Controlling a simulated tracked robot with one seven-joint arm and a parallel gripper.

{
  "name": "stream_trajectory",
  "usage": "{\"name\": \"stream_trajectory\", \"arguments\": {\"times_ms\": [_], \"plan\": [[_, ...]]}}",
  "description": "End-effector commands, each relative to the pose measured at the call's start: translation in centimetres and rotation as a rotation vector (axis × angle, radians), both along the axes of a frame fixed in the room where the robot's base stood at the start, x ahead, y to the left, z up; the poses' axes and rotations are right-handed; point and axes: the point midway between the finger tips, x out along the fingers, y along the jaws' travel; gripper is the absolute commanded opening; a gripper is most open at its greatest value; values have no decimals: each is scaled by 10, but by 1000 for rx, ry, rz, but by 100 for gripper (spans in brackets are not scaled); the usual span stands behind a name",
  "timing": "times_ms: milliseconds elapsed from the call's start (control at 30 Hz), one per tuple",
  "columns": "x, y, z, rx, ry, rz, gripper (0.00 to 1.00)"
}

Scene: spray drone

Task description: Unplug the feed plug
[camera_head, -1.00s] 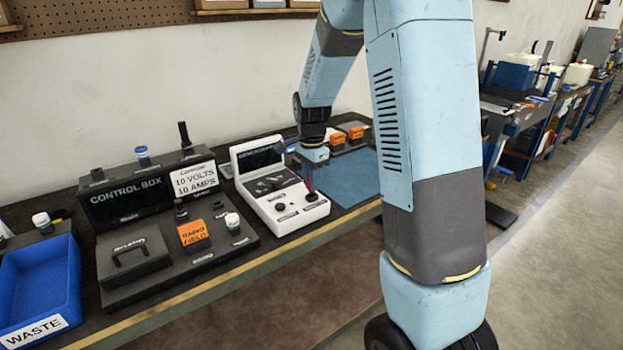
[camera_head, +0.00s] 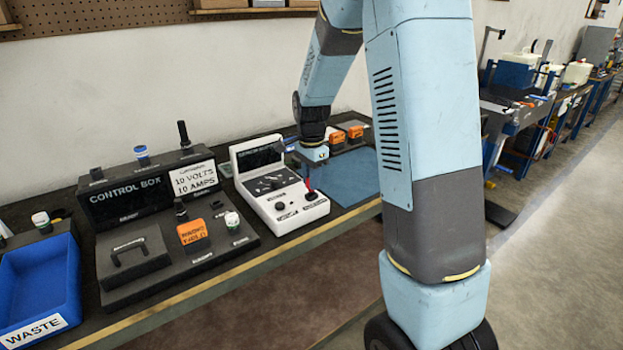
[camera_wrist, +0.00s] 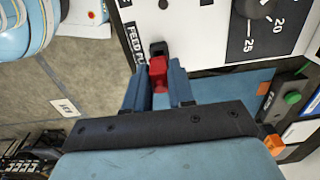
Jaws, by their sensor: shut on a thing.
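The feed plug is a small red piece (camera_wrist: 158,70) in the wrist view, beside a partly covered "FEED PL…" label (camera_wrist: 134,44) on the white panel. My gripper (camera_wrist: 163,82) is shut on it, one blue-grey finger on each side. A black part (camera_wrist: 159,49) meets the plug's far end; I cannot tell whether the plug is still seated. In the head view my gripper (camera_head: 309,172) is over the right side of the white console (camera_head: 290,213), with a bit of the red plug (camera_head: 308,186) showing below it.
A blue waste tray (camera_head: 68,285) is at the far left. A blue mat (camera_head: 350,180) and orange-topped blocks (camera_head: 355,131) lie to the right.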

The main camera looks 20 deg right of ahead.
Motion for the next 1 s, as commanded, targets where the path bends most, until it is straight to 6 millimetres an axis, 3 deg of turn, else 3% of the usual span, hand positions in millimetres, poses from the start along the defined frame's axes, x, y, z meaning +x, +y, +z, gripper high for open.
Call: {"name": "stream_trajectory", "arguments": {"times_ms": [1000], "plan": [[0,0,-9,0,0,0,0]]}}
